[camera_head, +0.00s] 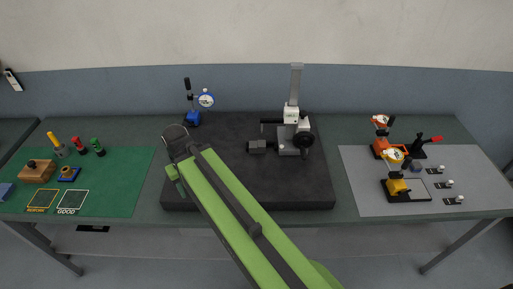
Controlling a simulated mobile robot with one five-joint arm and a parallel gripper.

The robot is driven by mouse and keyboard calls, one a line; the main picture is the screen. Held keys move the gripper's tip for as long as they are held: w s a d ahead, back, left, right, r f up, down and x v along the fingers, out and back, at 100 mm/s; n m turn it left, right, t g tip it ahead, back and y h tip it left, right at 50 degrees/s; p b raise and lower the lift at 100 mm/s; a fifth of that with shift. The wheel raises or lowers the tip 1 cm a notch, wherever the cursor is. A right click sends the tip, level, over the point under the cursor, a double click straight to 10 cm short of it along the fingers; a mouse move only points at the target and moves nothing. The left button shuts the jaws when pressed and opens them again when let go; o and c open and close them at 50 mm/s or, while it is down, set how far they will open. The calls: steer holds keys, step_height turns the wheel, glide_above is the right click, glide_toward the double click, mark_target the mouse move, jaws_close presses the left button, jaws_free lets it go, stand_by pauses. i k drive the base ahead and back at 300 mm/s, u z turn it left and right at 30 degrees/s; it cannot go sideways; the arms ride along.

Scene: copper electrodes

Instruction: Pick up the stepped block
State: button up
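I cannot clearly make out a stepped block. A small dark grey block (257,147) lies on the black surface plate (300,190), just left of the white and grey gauge stand (290,125); its shape is too small to tell whether it is stepped. My green and black arm reaches up from the bottom over the front left of the plate. My gripper (179,188) seems to be the small dark and green end hanging at the plate's left edge. Its fingers are too small and dark to read, and nothing is clearly seen in it.
A blue dial gauge stand (193,110) stands at the plate's back left. The green mat (115,185) at left holds a wooden block (38,171) and small coloured tools. The grey mat (360,170) at right holds orange and yellow gauge fixtures and toggle clamps.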

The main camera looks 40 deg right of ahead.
mark_target(258, 146)
steer(key=k, duration=0.65)
steer(key=u, duration=0.45)
steer(key=i, duration=0.6)
steer(key=u, duration=0.45)
steer(key=i, duration=1.05)
steer(key=z, duration=0.4)
